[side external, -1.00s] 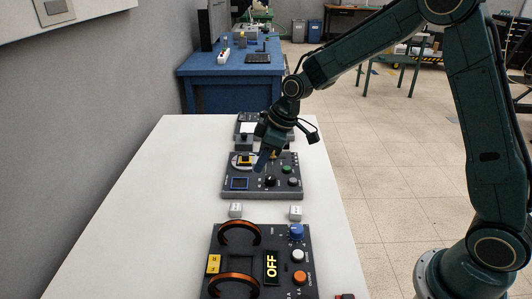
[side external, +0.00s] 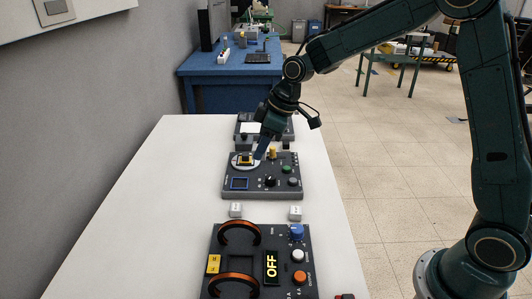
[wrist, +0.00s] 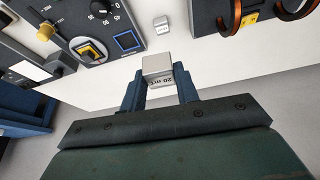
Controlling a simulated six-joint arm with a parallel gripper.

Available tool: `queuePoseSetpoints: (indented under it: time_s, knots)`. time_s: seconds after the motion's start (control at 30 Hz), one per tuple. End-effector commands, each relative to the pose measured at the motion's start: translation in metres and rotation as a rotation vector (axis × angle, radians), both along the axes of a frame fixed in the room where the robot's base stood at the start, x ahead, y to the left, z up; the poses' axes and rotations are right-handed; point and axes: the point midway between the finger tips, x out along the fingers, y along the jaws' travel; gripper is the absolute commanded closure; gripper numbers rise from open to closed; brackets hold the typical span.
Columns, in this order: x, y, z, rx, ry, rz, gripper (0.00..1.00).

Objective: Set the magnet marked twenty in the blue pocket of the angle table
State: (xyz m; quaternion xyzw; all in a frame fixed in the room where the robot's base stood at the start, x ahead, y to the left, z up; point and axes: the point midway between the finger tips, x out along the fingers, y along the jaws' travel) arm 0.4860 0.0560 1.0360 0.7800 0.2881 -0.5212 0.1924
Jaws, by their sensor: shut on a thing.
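My gripper (wrist: 159,88) is shut on a pale grey block marked "20 mT" (wrist: 155,66), seen in the wrist view. In the side view my gripper (side external: 260,153) hangs over the back of the dark angle-table panel (side external: 283,194), beside its round white disc. The disc carries a yellow-rimmed square (side external: 245,160), which also shows in the wrist view (wrist: 91,52). A blue-rimmed square (side external: 239,183) lies at the panel's front left, and it also shows in the wrist view (wrist: 128,41). The held block cannot be made out in the side view.
Two small white cubes (side external: 236,209) (side external: 295,212) stand on the white table (side external: 150,225) in front of the panel. Nearer is a coil unit (side external: 240,263) with two copper coils and a display reading OFF. Another dark unit (side external: 246,130) stands behind. The table's left side is clear.

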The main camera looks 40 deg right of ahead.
Motion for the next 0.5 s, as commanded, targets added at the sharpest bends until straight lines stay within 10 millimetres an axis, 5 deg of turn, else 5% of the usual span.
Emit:
queuePoseSetpoints:
  time_s: [0.27,0.5]
  knots:
    - [0.013,-0.002,-0.008,0.0,0.0,0.007,0.96]
    - [0.044,-0.006,-0.029,-0.001,0.002,0.025,0.96]
